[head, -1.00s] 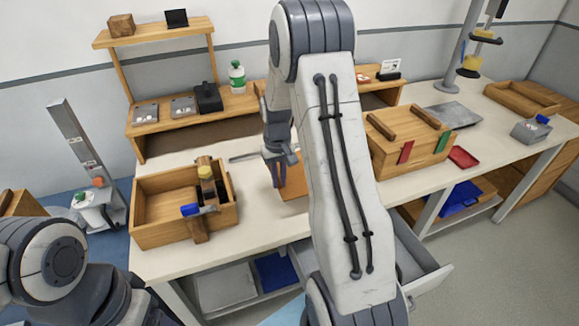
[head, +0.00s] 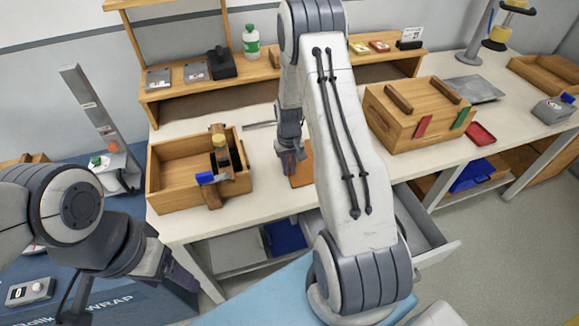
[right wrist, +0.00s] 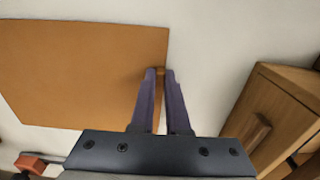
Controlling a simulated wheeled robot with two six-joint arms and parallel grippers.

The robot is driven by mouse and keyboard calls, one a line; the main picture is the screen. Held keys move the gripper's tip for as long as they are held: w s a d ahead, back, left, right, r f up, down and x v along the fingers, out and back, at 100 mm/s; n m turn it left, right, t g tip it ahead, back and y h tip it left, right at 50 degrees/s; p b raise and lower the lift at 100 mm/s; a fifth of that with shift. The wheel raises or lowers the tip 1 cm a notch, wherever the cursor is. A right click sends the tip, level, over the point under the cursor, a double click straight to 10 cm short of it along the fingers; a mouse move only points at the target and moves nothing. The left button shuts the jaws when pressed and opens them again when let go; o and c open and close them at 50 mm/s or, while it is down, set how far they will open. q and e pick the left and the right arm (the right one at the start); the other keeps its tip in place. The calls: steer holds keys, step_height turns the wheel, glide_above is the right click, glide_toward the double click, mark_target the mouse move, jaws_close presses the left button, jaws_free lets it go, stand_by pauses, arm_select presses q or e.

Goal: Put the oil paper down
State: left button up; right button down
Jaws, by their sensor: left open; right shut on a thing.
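The oil paper, an orange-brown sheet (head: 302,166), is at the worktop beside the wooden tray, partly hidden by my right arm. In the right wrist view the sheet (right wrist: 82,72) fills the upper left and looks flat. My right gripper (head: 291,168) points down at the sheet's left part. In the right wrist view its fingers (right wrist: 160,74) are shut on a strip at the sheet's edge. I cannot tell whether the sheet rests fully on the worktop. My left gripper (head: 132,295) is open and empty at the lower left, away from the sheet.
A wooden tray (head: 168,200) with bottles and a blue-capped item stands left of the sheet. A wooden box (head: 400,125) with handles stands to the right. A shelf (head: 170,95) with a green-capped bottle (head: 251,42) runs behind. An open drawer (head: 425,235) sticks out below.

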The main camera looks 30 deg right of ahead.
steer(key=shift+f, duration=0.2)
steer(key=c, duration=0.9)
jaws_free()
steer(key=shift+r, duration=0.1)
